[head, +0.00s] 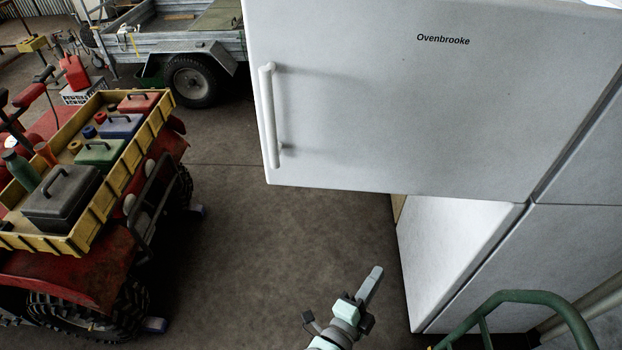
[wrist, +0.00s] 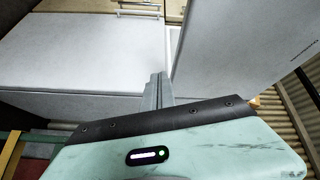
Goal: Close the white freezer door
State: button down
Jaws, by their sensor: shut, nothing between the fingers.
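The white freezer door (head: 360,130), marked "Ovenbrooke", fills the upper right of the head view and stands swung out from the white cabinet (head: 590,260). Its white bar handle (head: 268,115) is at the door's left edge. My gripper (head: 374,275) is shut and empty, below the door's lower edge in the picture and left of the cabinet's lower part; no contact shows. In the wrist view the closed fingers (wrist: 157,82) point toward a gap between the door (wrist: 235,45) on the right and a white surface (wrist: 80,50) on the left. The inside of the freezer is hidden.
A red quad (head: 60,265) with a yellow rack (head: 85,240) of toolboxes stands at left. A grey trailer (head: 190,45) is behind. A green tubular rail (head: 530,297) is at lower right. The concrete floor (head: 240,240) between quad and freezer is clear.

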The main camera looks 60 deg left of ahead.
aim_at(314, 187)
jog(key=s+a+r+n+g+y+p, duration=0.25)
jog(key=s+a+r+g+y, duration=0.45)
jog(key=s+a, duration=0.45)
jog(key=shift+t, duration=0.4)
jog(key=p+x, duration=0.3)
jog(key=x, duration=1)
jog(key=shift+r+p, duration=0.15)
jog(key=shift+p, duration=0.2)
jog(key=shift+w+a, duration=0.45)
